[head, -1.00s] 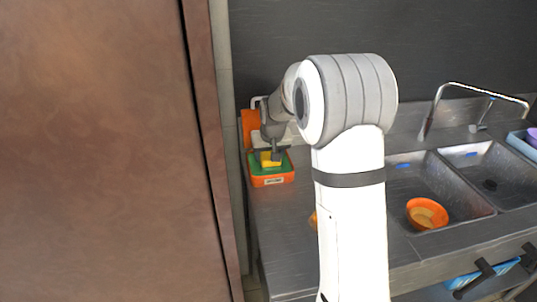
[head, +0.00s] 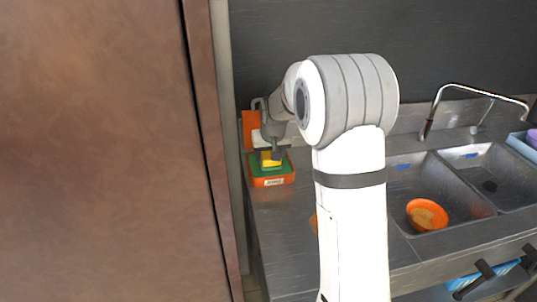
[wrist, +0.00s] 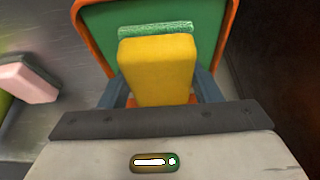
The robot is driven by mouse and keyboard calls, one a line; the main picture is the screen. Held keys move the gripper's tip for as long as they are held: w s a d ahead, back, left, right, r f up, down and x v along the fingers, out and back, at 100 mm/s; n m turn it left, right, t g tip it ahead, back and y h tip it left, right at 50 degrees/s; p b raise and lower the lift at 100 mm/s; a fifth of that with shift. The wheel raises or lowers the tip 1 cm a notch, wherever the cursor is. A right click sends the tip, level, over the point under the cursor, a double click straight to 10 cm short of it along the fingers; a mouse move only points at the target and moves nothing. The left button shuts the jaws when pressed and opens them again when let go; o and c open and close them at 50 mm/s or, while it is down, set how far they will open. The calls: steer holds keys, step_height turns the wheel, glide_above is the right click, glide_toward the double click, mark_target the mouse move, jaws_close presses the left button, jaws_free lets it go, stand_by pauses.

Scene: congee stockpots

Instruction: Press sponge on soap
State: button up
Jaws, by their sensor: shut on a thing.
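My gripper (head: 270,153) is at the left end of the steel counter, shut on a yellow sponge (wrist: 157,62) with a green scrubbing side. The sponge also shows as a small yellow block in the head view (head: 270,160). It is over the green top of an orange soap dispenser (head: 272,182), and in the wrist view the green plate with its orange rim (wrist: 101,28) lies behind the sponge. I cannot tell whether the sponge touches the green plate. My gripper hides part of the dispenser's back.
A pink and green sponge (wrist: 28,78) lies on the counter beside the dispenser. An orange bowl (head: 427,214) sits in the left sink basin (head: 404,180). A faucet (head: 432,112) stands behind the basins. A brown panel (head: 95,150) stands close on the left.

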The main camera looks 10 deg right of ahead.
steer(key=shift+r+p, duration=1.7)
steer(key=shift+r, duration=1.5)
